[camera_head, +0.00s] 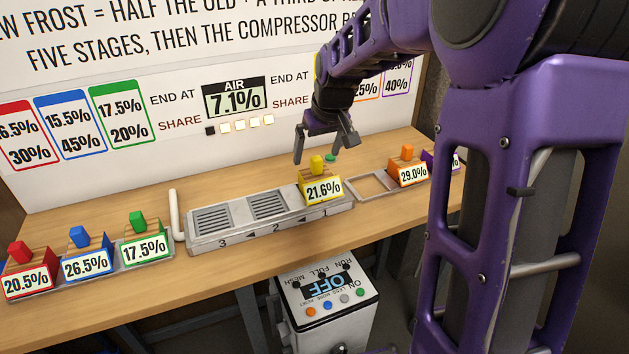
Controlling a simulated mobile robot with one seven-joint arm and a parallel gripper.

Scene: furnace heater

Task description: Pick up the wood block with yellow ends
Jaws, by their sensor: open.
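The wood block with yellow ends (321,191) sits on the right part of the grey grated heater tray (231,231). A yellow knob stands on its top and its front label reads 21.6%. My gripper (325,152) is open and empty, pointing down. Its fingers appear around and just above the yellow knob in the picture. I cannot tell from this single view how far above or behind the knob they are.
Red (28,272), blue (87,257) and green (145,242) blocks stand in a holder at left. A white upright bar (176,215) is beside the heater. An empty square frame (370,185), an orange block (407,174) and a partly hidden purple block (441,162) are at right.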

